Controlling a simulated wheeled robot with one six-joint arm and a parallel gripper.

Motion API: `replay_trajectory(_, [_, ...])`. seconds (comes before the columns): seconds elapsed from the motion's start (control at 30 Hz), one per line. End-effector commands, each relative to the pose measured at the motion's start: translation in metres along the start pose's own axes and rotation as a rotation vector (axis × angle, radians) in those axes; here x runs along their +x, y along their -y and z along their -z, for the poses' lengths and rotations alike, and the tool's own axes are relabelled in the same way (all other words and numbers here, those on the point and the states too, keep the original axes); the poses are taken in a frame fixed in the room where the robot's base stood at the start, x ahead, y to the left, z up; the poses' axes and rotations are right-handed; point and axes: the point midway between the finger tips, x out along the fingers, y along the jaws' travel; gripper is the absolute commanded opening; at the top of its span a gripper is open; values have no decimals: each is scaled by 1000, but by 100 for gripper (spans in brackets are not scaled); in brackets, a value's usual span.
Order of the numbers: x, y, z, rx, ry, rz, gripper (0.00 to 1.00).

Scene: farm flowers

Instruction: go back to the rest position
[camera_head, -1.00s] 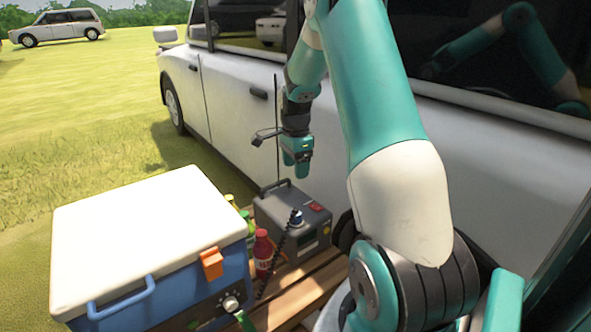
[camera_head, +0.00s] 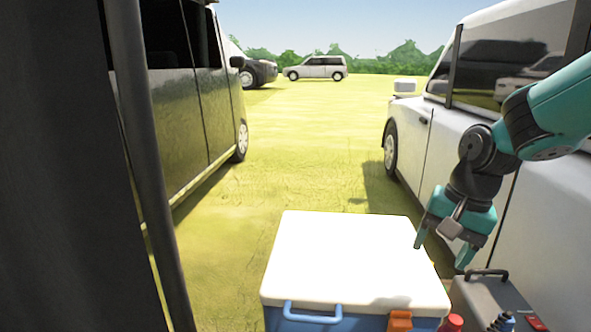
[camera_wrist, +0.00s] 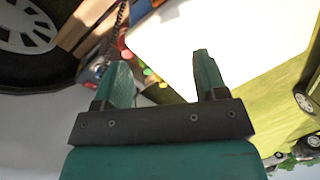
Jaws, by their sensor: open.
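My gripper (camera_head: 440,252) is open and empty in the head view, on the right side, its two teal fingers pointing down. It hangs beside the right edge of the cooler's white lid, above or near the grey box. In the wrist view my gripper (camera_wrist: 158,78) shows both fingers apart with nothing between them. No rest mark or stand shows in these frames.
A blue cooler with a white lid (camera_head: 350,255) stands at the bottom centre. A grey box with a handle (camera_head: 490,300) and bottles stand to its right. A white car (camera_head: 460,130) is close on the right; a dark car (camera_head: 190,100) stands left. Grass between is open.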

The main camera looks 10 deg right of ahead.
Motion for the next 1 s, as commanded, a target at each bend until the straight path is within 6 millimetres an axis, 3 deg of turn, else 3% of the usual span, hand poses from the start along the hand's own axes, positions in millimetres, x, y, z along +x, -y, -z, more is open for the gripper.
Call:
replay_trajectory(0.03, [-6,14,-35,-175,14,23,66])
replay_trajectory(0.17, [-15,30,-112,-586,52,83,66])
replay_trajectory(0.27, [-19,30,-164,-863,75,129,66])
replay_trajectory(0.43, [-24,14,-242,-1300,107,215,66])
replay_trajectory(0.5, [-54,23,-234,-1264,105,207,66])
replay_trajectory(0.67, [-94,31,-234,-1259,106,206,66])
replay_trajectory(1.0, [-201,52,-237,-1255,105,205,66])
